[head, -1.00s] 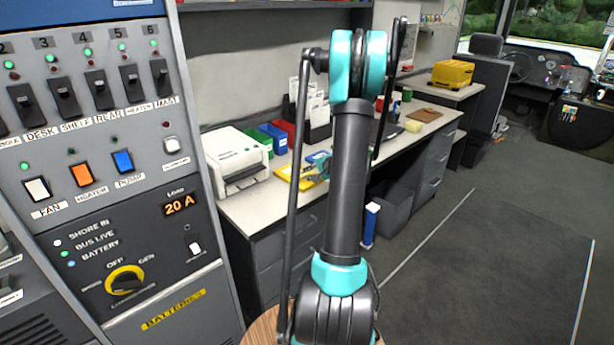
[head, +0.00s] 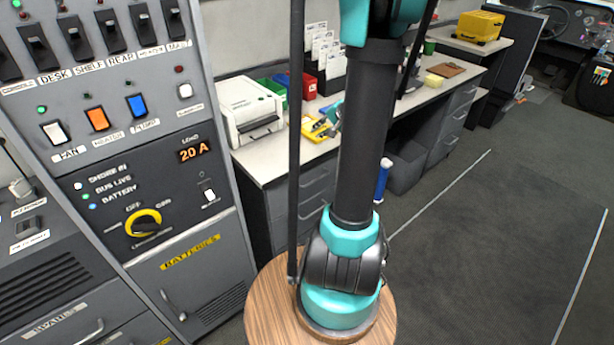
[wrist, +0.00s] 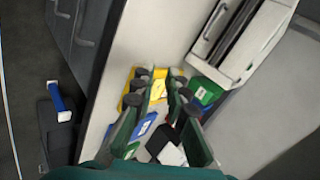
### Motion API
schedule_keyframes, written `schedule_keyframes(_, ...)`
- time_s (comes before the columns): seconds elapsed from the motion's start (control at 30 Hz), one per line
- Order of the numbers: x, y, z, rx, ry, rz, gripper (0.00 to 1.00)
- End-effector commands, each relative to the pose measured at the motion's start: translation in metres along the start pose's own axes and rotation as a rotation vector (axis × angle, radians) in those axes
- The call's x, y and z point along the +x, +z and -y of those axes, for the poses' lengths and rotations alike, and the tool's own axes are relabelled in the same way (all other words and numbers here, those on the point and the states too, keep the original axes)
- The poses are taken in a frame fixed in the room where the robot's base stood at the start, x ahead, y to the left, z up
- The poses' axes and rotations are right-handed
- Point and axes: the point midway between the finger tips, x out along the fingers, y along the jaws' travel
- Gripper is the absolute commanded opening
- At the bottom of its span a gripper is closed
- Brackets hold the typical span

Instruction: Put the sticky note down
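My gripper (wrist: 160,78) shows in the wrist view with two green, dark-padded fingers spread apart. I see nothing clearly held between them. The fingers are over the desk, above a yellow tray (wrist: 158,88) with a blue item (wrist: 147,126) near it. In the head view the yellow tray (head: 316,128) lies on the desk beside the printer, with a teal part of my gripper (head: 335,117) close to it. A small pale yellow block (head: 433,81), possibly the sticky note, lies farther back on the desk near a brown clipboard. I cannot tell for certain which thing is the sticky note.
The white printer (head: 252,108) stands at the desk's near end, with green, blue and red bins (head: 309,87) and a paper rack (head: 329,57) behind. The switch panel (head: 150,200) rises at left. A blue-and-white cylinder (head: 383,180) is beside the desk.

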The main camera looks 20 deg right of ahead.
Motion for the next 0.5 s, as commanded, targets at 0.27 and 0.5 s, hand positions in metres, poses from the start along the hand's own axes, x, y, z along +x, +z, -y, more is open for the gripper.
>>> schedule_keyframes(0.27, -0.02, 0.15, -0.018, -0.453, 0.225, 0.106, 0.14)
schedule_keyframes(0.5, -0.049, 0.226, -0.065, -0.819, 0.374, 0.156, 0.14)
